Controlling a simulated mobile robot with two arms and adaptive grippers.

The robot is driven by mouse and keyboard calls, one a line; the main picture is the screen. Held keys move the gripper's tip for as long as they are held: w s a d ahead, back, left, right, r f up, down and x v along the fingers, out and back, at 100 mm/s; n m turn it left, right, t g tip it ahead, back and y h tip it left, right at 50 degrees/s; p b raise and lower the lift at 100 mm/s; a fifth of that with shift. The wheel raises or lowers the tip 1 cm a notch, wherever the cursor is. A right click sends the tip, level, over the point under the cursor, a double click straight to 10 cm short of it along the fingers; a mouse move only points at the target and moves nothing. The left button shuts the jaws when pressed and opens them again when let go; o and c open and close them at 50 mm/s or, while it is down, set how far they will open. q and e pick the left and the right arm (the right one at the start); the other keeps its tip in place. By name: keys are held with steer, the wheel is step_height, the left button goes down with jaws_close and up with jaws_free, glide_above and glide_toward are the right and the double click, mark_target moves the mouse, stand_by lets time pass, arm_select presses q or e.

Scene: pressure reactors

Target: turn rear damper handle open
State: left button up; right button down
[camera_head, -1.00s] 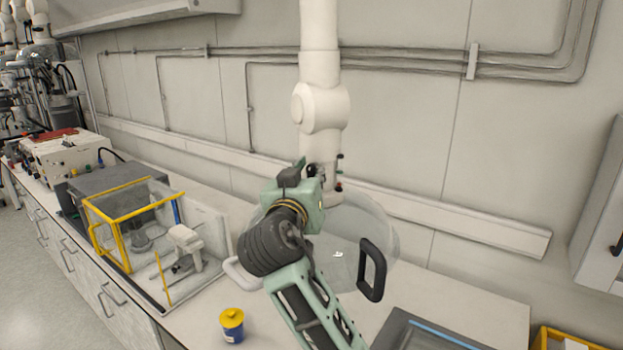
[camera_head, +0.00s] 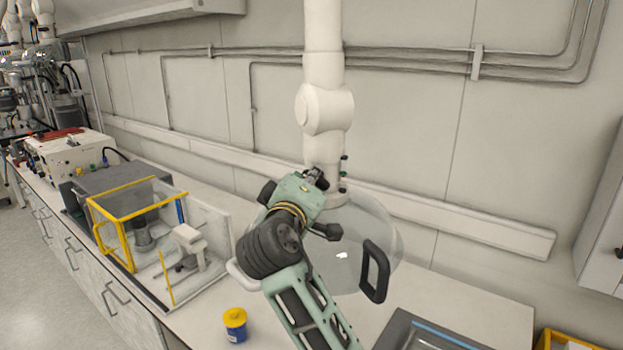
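A white jointed extraction duct (camera_head: 323,60) hangs in front of the wall and ends in a clear hood (camera_head: 375,225) with a black grip (camera_head: 375,271) on its right side. Small dark fittings with greenish ends (camera_head: 344,172) show on the right edge of the duct's lower section. The damper handle itself is hard to make out; my gripper may hide it. My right gripper (camera_head: 317,177) is at the duct's lower section, just left of these fittings. Its fingers are dark, small and partly hidden, so their opening is unclear. My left gripper is not in view.
A yellow-framed clear enclosure (camera_head: 130,222) and a blue-and-yellow tub (camera_head: 235,325) stand on the bench left of my arm. A dark panel (camera_head: 425,335) lies at the lower right. The hood's rim and grips lie close around my arm.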

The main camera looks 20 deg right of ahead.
steer(key=n, duration=0.5)
steer(key=shift+f+n, duration=0.3)
stand_by(0.4)
steer(key=c, duration=1.7)
jaws_free()
steer(key=v, duration=1.2)
